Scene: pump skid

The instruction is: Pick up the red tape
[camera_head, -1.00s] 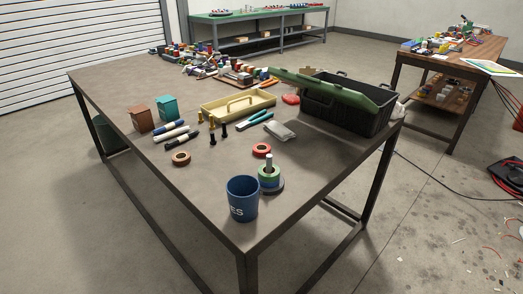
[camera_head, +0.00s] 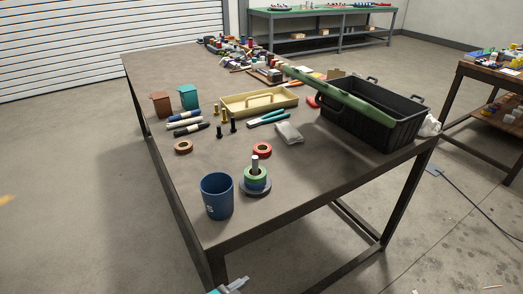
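The red tape (camera_head: 262,150) is a small roll lying flat on the dark table (camera_head: 310,190), just behind a peg stand (camera_head: 255,188). The stand has an upright grey peg with a green roll around it, a blue band below and a dark round base. The tip of what looks like my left gripper (camera_head: 230,287) shows at the bottom edge, low in front of the table and well apart from the tape. Too little of it shows to tell its opening. My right gripper is out of view.
A blue cup (camera_head: 217,196) stands left of the peg stand, near the table's front corner. A brown tape roll (camera_head: 183,147) lies further left. A grey packet (camera_head: 289,133), pliers (camera_head: 268,118), a yellow tray (camera_head: 291,99) and a black toolbox (camera_head: 377,125) lie behind. The table's right front is clear.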

